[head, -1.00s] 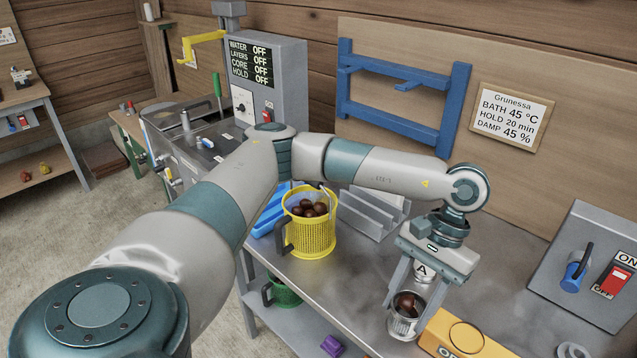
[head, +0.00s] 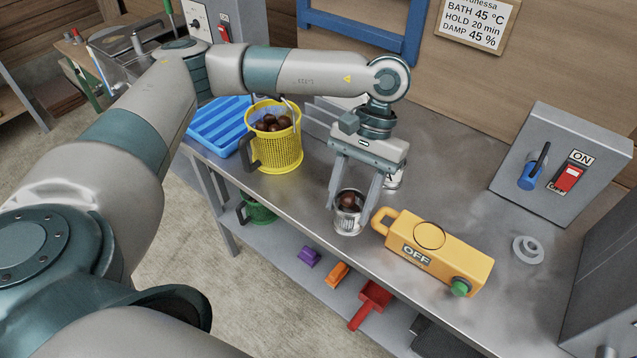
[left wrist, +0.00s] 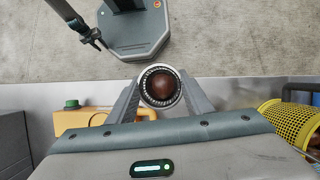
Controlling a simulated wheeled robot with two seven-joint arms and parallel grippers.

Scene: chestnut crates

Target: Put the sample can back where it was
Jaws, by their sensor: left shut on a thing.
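The sample can (head: 348,222) is a small metal can with brown chestnut in it. My left gripper (head: 352,210) points down and is shut on it, one finger on each side. The can is upright at the front edge of the steel bench (head: 315,190), left of the yellow box; I cannot tell whether it touches the bench. In the left wrist view the can (left wrist: 161,87) sits between the fingertips, seen from above. A second can marked A (head: 394,180) stands behind the gripper, partly hidden. A dark jointed part at the top left of the wrist view may be my right gripper.
A yellow basket of chestnuts (head: 276,158) and a blue tray (head: 218,125) stand to the left. The yellow box marked OFF (head: 450,262) lies close on the right. A grey ring (head: 528,250) and a switch box (head: 560,165) are further right. Bench between is clear.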

